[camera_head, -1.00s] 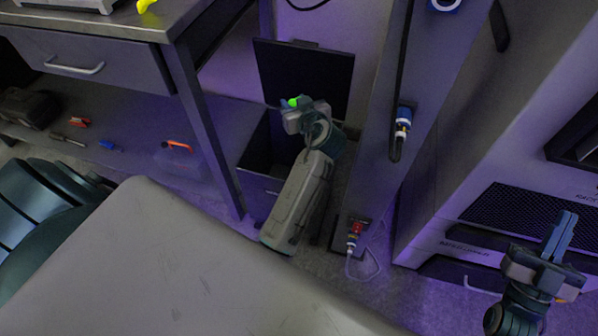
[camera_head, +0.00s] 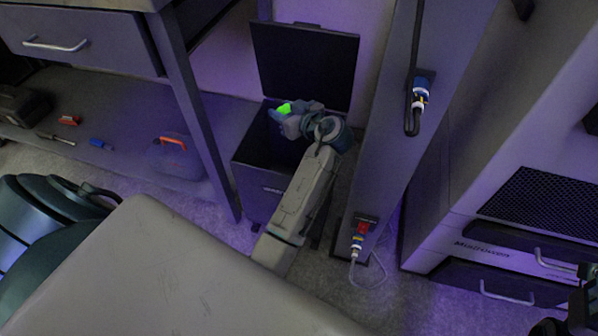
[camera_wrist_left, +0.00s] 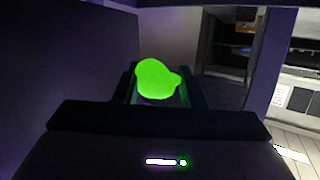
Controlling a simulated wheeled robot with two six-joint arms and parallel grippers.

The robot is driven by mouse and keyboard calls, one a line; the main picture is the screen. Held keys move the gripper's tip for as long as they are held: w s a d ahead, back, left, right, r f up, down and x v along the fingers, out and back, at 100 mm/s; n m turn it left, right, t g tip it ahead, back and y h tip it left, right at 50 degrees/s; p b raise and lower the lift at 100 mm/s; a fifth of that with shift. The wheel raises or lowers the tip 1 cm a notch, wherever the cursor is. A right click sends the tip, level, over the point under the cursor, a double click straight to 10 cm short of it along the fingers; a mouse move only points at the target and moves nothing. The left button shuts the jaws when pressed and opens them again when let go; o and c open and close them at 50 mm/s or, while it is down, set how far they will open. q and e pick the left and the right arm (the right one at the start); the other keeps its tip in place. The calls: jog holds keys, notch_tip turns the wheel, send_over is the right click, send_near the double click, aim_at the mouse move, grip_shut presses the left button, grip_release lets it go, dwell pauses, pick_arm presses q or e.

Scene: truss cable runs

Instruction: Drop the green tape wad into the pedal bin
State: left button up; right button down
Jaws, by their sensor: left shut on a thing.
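The bright green tape wad (camera_head: 284,108) is between the fingers of my left gripper (camera_head: 279,112), which is shut on it. The wad also shows large in the left wrist view (camera_wrist_left: 156,79), between the two fingers. The pedal bin (camera_head: 262,180) is a dark box with its lid (camera_head: 305,62) raised at the back. In the head view the gripper and wad are over the bin's opening; their exact height above the rim is hard to tell. My right gripper (camera_head: 588,275) is only partly in view at the lower right edge.
A workbench leg (camera_head: 205,130) stands just left of the bin. A grey truss post (camera_head: 385,130) with cable connectors (camera_head: 420,95) stands to its right. A lower shelf holds a container with an orange handle (camera_head: 172,142) and small tools. A drawer cabinet (camera_head: 500,255) is at the right.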

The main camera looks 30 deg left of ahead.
pick_arm(q)
notch_tip(320, 180, down, 3)
jog(key=shift+f+b, duration=0.15)
jog(key=shift+b, duration=0.6)
jog(key=o, duration=1)
jog(key=shift+o, duration=0.2)
